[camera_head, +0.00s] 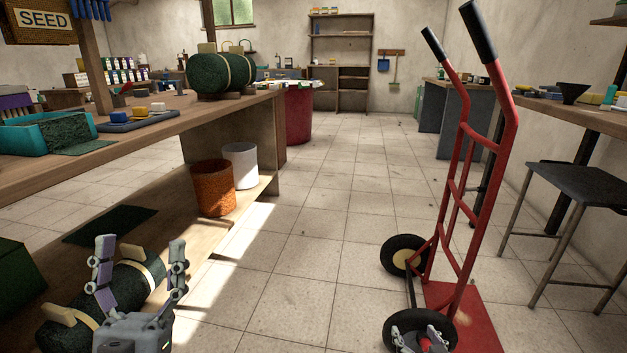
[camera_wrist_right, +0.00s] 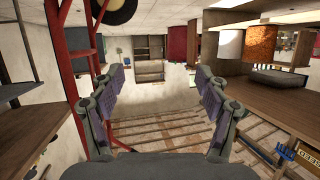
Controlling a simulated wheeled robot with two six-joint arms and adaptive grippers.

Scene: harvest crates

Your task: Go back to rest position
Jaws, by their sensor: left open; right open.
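My left gripper (camera_head: 140,246) is open at the lower left of the head view. Its two fingers point up, in front of a dark green roll (camera_head: 125,287) with tan bands on the low shelf; I see nothing held between them. My right gripper (camera_head: 424,336) shows only in part at the bottom edge of the head view, in front of the hand truck's near wheel. In the right wrist view (camera_wrist_right: 160,78) its two fingers stand wide apart with nothing between them. That view appears upside down.
A red hand truck (camera_head: 467,184) stands close by my right gripper; whether they touch is unclear. A workbench (camera_head: 160,121) with a low shelf runs along the left, holding a terracotta pot (camera_head: 213,188) and white pot (camera_head: 241,165). A dark stool (camera_head: 580,185) stands right. The middle floor is clear.

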